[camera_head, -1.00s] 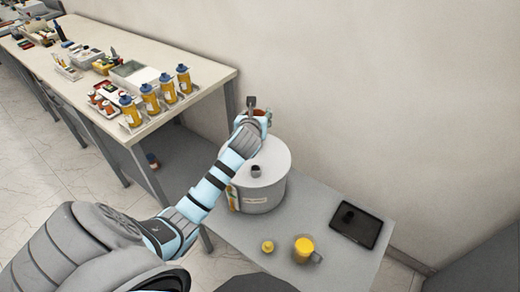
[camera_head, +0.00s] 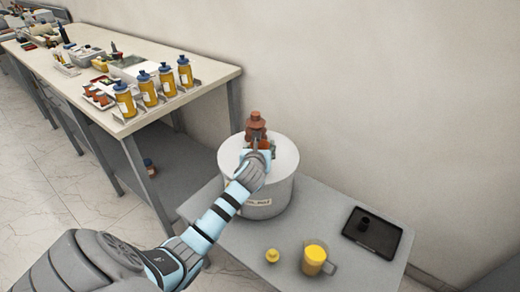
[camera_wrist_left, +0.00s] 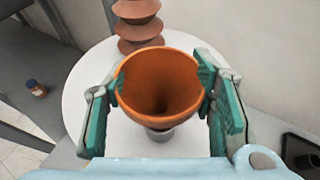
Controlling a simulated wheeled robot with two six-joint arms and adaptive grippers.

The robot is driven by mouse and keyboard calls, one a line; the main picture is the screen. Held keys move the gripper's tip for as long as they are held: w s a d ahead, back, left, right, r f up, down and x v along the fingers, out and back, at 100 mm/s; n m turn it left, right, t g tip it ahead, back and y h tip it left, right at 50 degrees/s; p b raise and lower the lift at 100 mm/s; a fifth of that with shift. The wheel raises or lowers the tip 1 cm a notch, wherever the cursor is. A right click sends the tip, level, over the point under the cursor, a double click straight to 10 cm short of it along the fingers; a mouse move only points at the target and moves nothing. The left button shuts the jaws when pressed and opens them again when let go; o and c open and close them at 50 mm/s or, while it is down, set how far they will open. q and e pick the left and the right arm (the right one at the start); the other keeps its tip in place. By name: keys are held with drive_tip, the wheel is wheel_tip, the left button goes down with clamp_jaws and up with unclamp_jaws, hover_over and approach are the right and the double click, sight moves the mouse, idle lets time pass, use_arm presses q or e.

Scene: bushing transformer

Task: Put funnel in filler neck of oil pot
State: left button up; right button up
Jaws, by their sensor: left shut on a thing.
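The funnel (camera_wrist_left: 160,80) is orange-brown with a wide round mouth. In the left wrist view it sits between the teal pads of my left gripper (camera_wrist_left: 160,95), which is shut on it. The oil pot (camera_head: 264,205) is a pale drum on the low grey table; its white lid (camera_wrist_left: 88,85) shows below the funnel. The grey filler neck (camera_wrist_left: 160,135) shows just under the funnel. The funnel hides the spout, so I cannot tell whether the spout is inside the neck. In the head view my left gripper (camera_head: 258,152) is over the lid. My right gripper is not in view.
A brown ribbed bushing (camera_head: 256,124) stands on the lid behind the gripper. A yellow-filled jug (camera_head: 314,260), a small yellow item (camera_head: 272,256) and a black tray (camera_head: 372,234) are on the low table. Yellow bottles (camera_head: 146,88) stand on the bench at left.

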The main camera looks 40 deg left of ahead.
use_arm(q)
drive_tip(key=shift+s+f, duration=0.1)
drive_tip(key=shift+f, duration=0.25)
drive_tip(key=o, duration=1.2)
